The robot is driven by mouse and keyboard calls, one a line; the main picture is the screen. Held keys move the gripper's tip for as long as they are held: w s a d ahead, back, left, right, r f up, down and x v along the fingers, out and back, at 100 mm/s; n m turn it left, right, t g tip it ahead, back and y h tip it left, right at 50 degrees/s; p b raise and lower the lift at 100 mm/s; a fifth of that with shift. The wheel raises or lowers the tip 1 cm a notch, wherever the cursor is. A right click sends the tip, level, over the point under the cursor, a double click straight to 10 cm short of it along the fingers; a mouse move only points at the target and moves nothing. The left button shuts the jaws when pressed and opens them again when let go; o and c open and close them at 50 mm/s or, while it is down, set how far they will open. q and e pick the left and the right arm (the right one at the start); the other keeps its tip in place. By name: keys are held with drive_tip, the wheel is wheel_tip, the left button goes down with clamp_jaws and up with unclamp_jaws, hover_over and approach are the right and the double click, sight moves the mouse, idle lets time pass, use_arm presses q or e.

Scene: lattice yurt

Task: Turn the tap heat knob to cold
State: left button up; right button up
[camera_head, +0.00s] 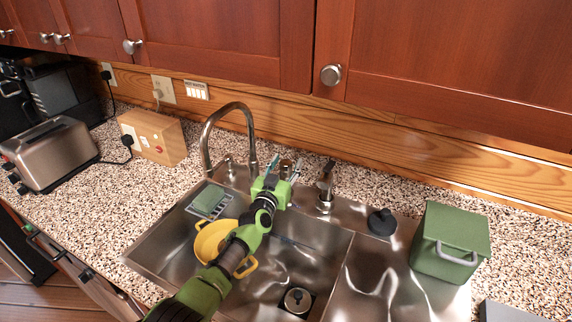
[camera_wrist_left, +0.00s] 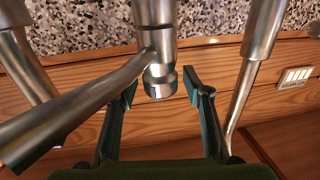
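The curved metal tap (camera_head: 229,115) rises from the back of the sink, and its upright pipe also shows at the right of the left wrist view (camera_wrist_left: 255,75). In the left wrist view, the metal heat knob (camera_wrist_left: 155,25) is an upright post with a rounded end and a thin lever slanting to the lower left. My left gripper (camera_head: 281,167) is at the back rim of the sink, right of the spout. Its fingers are open on either side of the knob's rounded end, with gaps showing. In the head view, the gripper largely hides the knob. My right gripper is out of view.
A metal dispenser (camera_head: 326,186) stands close to the right of my gripper. A yellow pot (camera_head: 210,240) and a sponge-like green item (camera_head: 208,200) are at the basin's left. A green box (camera_head: 450,243) stands at the right. A wooden backsplash (camera_head: 300,120) runs behind.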

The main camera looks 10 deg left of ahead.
use_arm(q)
drive_tip(key=shift+s+f, duration=0.1)
drive_tip(key=shift+s, duration=0.8)
drive_tip(key=s+a, duration=0.1)
drive_tip(key=s, duration=0.9)
drive_tip(key=shift+a, duration=0.3)
drive_tip(key=shift+s, duration=0.1)
